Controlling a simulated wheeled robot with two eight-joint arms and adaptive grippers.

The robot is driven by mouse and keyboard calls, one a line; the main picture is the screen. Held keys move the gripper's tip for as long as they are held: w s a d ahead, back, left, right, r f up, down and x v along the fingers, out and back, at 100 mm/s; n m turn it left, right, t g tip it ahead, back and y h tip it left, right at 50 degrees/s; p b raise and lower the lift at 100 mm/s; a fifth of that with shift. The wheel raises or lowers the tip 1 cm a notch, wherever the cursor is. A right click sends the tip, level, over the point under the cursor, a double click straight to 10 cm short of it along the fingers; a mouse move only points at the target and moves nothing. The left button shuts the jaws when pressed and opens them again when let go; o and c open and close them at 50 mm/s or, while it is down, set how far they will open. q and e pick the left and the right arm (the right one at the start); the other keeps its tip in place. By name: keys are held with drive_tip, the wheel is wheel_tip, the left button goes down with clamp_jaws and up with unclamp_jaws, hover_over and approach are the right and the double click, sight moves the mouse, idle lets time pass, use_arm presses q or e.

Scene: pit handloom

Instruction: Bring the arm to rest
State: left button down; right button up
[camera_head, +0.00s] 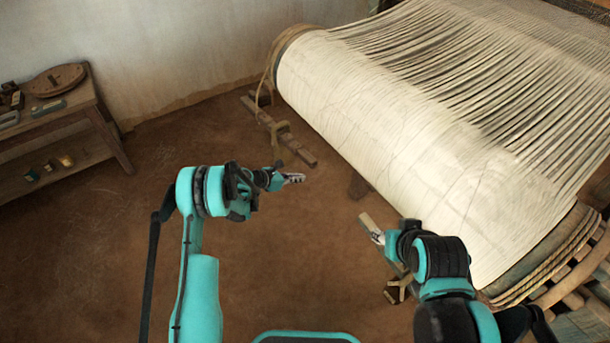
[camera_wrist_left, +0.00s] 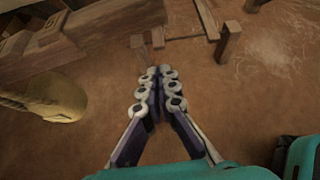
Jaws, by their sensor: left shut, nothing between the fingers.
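My left gripper (camera_head: 293,178) reaches in from the left over the bare floor, left of the loom's cloth roll. Its fingers are together with nothing between them, and they also show in the left wrist view (camera_wrist_left: 160,75). My right gripper (camera_head: 378,238) is low by the near side of the roll. It is small and partly hidden by its own arm, so its finger gap cannot be made out. A pale wooden piece (camera_head: 368,222) shows just beyond it, and I cannot tell whether they touch.
The large roll of white warp (camera_head: 340,100) fills the right side. A wooden bar with pegs (camera_head: 288,142) lies on the floor beside it. A wooden table (camera_head: 80,103) with a round lid (camera_head: 57,79) stands at the left wall. Brown floor (camera_head: 110,230) between is clear.

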use_arm(q)
drive_tip(key=s+a+r+m+y+p, duration=0.15)
drive_tip(key=s+r+m, duration=0.3)
drive_tip(key=r, duration=0.45)
drive_tip(key=s+a+r+m+y, duration=0.25)
drive_tip(key=s+r, duration=0.25)
drive_tip(key=r, duration=0.4)
drive_tip(key=s+a+r+m+y, duration=0.1)
drive_tip(key=s+a+r+m, duration=0.3)
drive_tip(key=r, duration=0.5)
drive_tip(key=s+a+r+m+y, duration=0.2)
drive_tip(key=s+m, duration=0.5)
drive_tip(key=s, duration=0.5)
drive_tip(key=s+a+r+m+y, duration=0.2)
drive_tip(key=s+m, duration=0.5)
drive_tip(key=s, duration=0.5)
drive_tip(key=shift+s+a+m+t+y, duration=0.25)
drive_tip(key=shift+s+m+t+y, duration=0.05)
drive_tip(key=shift+s+y, duration=0.1)
